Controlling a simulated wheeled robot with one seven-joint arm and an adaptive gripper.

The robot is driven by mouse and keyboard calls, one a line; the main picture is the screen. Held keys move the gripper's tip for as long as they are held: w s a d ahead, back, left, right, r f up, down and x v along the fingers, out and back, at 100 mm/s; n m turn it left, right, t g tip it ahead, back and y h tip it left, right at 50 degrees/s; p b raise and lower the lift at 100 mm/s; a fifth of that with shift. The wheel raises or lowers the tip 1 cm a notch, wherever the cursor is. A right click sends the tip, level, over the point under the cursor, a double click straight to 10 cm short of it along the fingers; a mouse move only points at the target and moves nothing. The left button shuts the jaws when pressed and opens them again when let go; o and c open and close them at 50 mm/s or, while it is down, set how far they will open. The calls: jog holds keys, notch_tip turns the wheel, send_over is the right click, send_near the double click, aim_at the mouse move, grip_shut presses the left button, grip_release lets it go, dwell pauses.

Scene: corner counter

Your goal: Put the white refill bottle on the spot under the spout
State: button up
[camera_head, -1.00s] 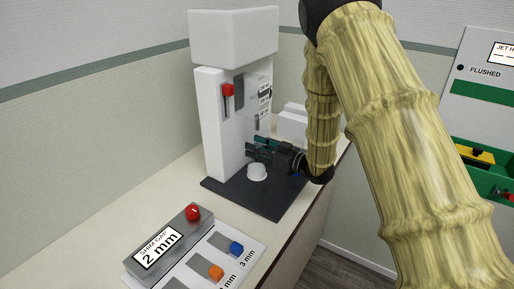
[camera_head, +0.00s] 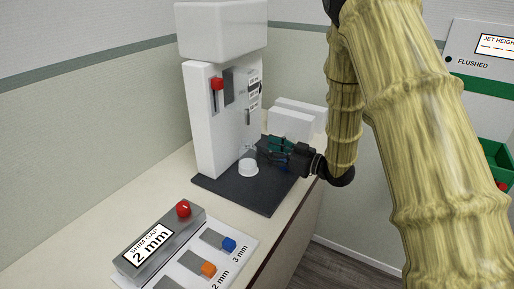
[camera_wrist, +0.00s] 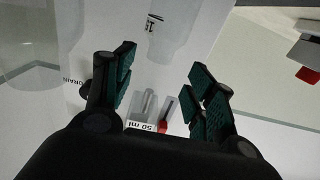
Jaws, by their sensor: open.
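A small white round object with a faint clear upper part, seemingly the white refill bottle (camera_head: 248,168), stands upright on the dark base plate (camera_head: 262,197) of the white dispenser (camera_head: 206,125). The spout area is just above it; I cannot tell if it is exactly centred. My gripper (camera_head: 266,150) is open just to the right of the bottle, with dark green finger pads, apart from it as far as I can see. In the wrist view my gripper (camera_wrist: 160,75) has its fingers spread with nothing clasped between them. The bottle cannot be clearly made out there.
A red lever (camera_head: 217,84) is on the dispenser's front. A grey shim gap box (camera_head: 160,243) with a red button, and orange (camera_head: 208,269) and blue (camera_head: 229,244) blocks, lie at the front. White boxes (camera_head: 292,120) stand behind my gripper. A green bin (camera_head: 494,160) is at right.

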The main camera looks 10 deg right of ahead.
jog(key=shift+v, duration=1.9)
